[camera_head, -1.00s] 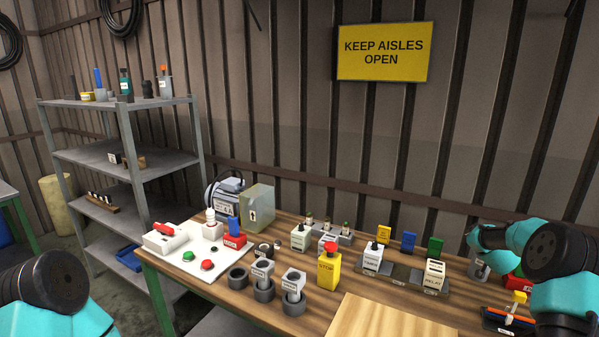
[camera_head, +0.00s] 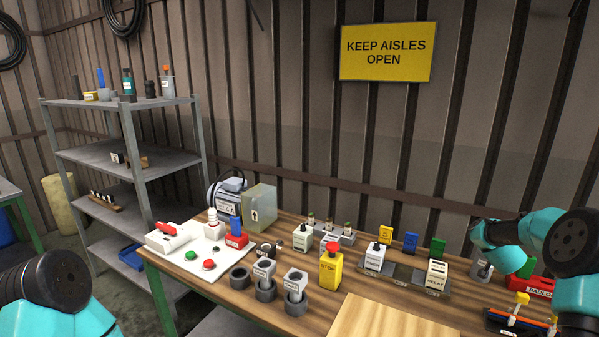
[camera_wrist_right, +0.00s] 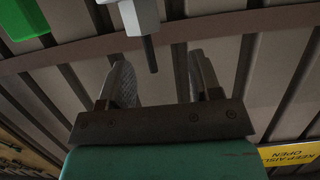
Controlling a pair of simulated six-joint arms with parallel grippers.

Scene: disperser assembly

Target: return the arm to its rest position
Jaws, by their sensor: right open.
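My right arm (camera_head: 545,250) reaches in at the right edge of the head view, over the right end of the bench. My right gripper (camera_wrist_right: 161,82) shows in the right wrist view with its two fingers apart and nothing held between them. A pale block with a dark rod (camera_wrist_right: 150,55) hangs into the top of that view, near the fingertips; I cannot tell how far away it is. My left arm (camera_head: 45,295) shows at the lower left of the head view, away from the bench items; its gripper is out of view.
The wooden bench (camera_head: 240,300) carries a yellow stop-button box (camera_head: 331,272), a grey relay block (camera_head: 436,278), a white panel (camera_head: 185,262) and several grey rings. A red padlock box (camera_head: 533,287) lies close to my right arm. A grey shelf (camera_head: 95,158) stands left.

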